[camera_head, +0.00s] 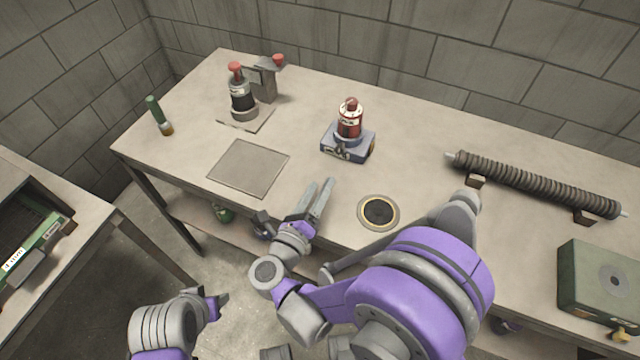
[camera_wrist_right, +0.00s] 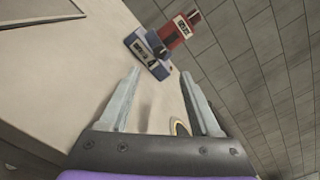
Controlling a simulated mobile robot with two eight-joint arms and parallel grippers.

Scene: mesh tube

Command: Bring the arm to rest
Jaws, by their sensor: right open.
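My right gripper (camera_head: 322,201) is over the front part of the workbench (camera_head: 420,130), between a flat square plate and a round dark disc. Its two grey fingers are apart with nothing between them. In the right wrist view the open fingers (camera_wrist_right: 160,105) frame bare bench top. My left gripper (camera_head: 222,303) is at the lower left, in front of the bench and over the floor. Its fingers are small and partly hidden, so its opening is unclear.
A red canister (camera_head: 350,120) stands on a blue base (camera_head: 347,143) beyond the right gripper. The square plate (camera_head: 248,167) and round disc (camera_head: 378,212) flank it. A ribbed tube (camera_head: 540,184) lies at right near a green box (camera_head: 600,283).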

